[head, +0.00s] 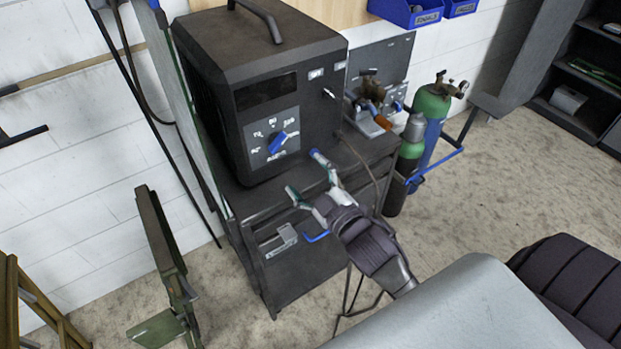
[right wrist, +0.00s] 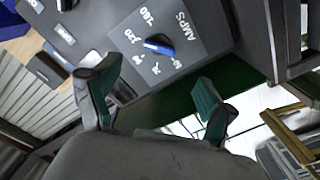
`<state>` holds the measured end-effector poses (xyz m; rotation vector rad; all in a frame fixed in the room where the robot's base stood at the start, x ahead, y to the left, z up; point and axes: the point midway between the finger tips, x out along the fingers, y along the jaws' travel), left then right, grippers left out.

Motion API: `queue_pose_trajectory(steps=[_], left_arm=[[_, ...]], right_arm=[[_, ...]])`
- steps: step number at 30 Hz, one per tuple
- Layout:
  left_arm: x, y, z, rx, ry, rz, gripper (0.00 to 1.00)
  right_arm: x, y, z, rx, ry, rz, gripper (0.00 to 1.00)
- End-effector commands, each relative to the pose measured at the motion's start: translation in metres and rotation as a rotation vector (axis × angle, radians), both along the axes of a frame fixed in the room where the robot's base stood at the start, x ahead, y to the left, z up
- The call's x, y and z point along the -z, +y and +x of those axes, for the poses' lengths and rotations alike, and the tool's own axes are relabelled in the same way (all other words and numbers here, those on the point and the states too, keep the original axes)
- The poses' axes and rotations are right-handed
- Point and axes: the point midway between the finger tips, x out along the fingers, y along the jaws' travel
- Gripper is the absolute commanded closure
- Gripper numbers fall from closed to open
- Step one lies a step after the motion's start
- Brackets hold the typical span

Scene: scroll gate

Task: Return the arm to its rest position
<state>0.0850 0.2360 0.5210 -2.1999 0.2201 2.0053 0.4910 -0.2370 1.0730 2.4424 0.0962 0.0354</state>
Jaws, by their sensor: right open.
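My right gripper (head: 307,178) is open and empty in the head view, in front of the lower front of a dark welding machine (head: 290,45). In the right wrist view its two green-tipped fingers (right wrist: 152,105) are spread apart with nothing between them. The machine's grey dial panel with a blue knob (head: 278,142) is just beyond and to the left of the gripper. The knob also shows in the right wrist view (right wrist: 159,46), with AMPS markings around it. My left gripper is not in view.
The machine stands on a dark cart (head: 290,275) with a blue handle. Green-topped gas cylinders (head: 432,105) stand to its right. A green metal stand (head: 160,250) is at the left. Blue bins (head: 405,12) hang at the top. Bare floor (head: 490,190) lies right of the cart.

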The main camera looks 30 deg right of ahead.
Motion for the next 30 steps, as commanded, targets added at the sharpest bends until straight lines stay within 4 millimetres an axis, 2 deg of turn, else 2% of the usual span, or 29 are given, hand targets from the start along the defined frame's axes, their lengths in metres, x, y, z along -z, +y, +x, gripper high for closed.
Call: queue_pose_trajectory(steps=[6,19,22,23,26,29,30], left_arm=[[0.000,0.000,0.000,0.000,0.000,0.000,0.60],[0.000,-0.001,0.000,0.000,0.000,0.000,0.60],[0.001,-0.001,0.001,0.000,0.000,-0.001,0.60],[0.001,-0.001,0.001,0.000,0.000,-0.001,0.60],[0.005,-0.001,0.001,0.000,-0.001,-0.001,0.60],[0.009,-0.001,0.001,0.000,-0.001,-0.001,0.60],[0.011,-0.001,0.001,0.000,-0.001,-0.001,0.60]], right_arm=[[0.000,-0.001,-0.014,0.001,-0.001,0.000,0.17],[-0.001,-0.001,-0.014,0.000,-0.001,0.000,0.17],[0.006,-0.002,-0.013,0.001,0.011,0.003,0.17],[0.013,-0.002,-0.013,0.002,0.022,0.006,0.17],[0.053,-0.004,-0.011,0.012,0.095,0.029,0.17],[0.119,-0.006,-0.014,0.030,0.219,0.071,0.17],[0.150,-0.007,-0.018,0.040,0.276,0.088,0.17]])
